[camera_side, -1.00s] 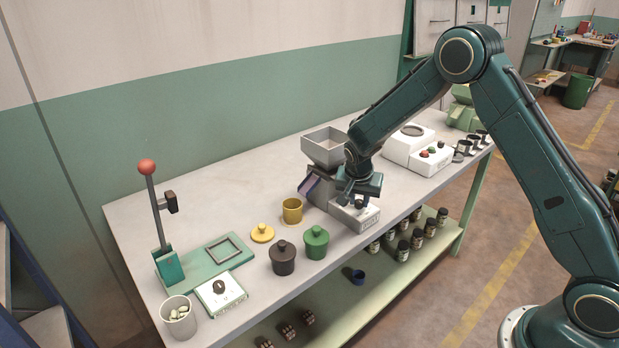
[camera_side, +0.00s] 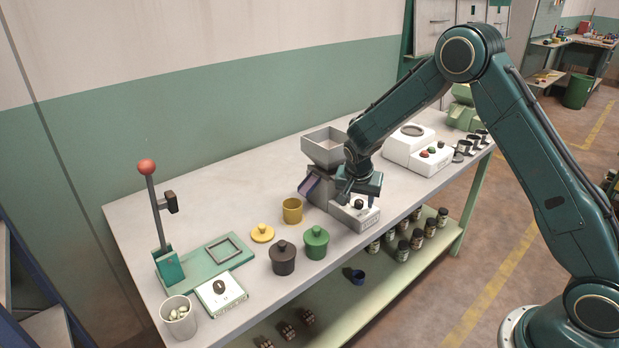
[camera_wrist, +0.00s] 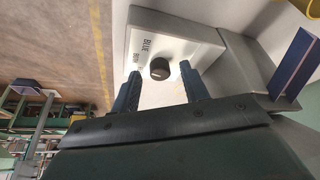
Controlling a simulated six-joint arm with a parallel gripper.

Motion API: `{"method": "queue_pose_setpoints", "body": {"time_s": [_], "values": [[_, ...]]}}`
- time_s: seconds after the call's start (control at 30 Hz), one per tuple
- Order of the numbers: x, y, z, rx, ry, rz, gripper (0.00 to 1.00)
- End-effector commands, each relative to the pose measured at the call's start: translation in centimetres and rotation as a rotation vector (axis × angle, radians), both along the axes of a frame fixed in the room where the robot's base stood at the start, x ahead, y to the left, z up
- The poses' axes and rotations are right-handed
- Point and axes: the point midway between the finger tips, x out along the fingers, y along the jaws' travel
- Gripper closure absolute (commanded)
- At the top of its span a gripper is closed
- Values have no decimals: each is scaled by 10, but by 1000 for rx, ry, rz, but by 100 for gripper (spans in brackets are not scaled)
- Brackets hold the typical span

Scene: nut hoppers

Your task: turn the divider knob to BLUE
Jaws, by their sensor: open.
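The divider knob (camera_wrist: 160,69) is a small dark knob on a white panel (camera_wrist: 190,45) in the wrist view. The word BLUE is printed on the panel near it, with a second, partly legible word beside that. The knob's pointing direction is hard to tell. In the side view the knob (camera_side: 359,204) is on the low box in front of the grey hopper (camera_side: 325,150). My gripper (camera_wrist: 161,75) is open, with one finger on each side of the knob and gaps showing. It also shows above the box in the side view (camera_side: 357,196).
A blue chute plate (camera_wrist: 296,65) slants beside the hopper. A yellow cup (camera_side: 292,211), a green lidded pot (camera_side: 316,243) and a dark lidded pot (camera_side: 283,258) stand left of the box. A white machine with buttons (camera_side: 430,160) stands to the right.

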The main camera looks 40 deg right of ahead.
Motion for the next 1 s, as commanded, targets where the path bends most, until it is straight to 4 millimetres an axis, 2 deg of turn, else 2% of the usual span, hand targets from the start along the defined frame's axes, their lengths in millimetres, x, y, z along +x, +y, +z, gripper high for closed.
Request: {"method": "queue_pose_setpoints", "body": {"time_s": [0.27, 0.8, 1.0], "values": [[-4, 8, 23, 0, -3, 1, 55], [-20, 36, 101, 0, -2, 1, 55], [-24, 43, 119, 0, -2, 2, 55]]}}
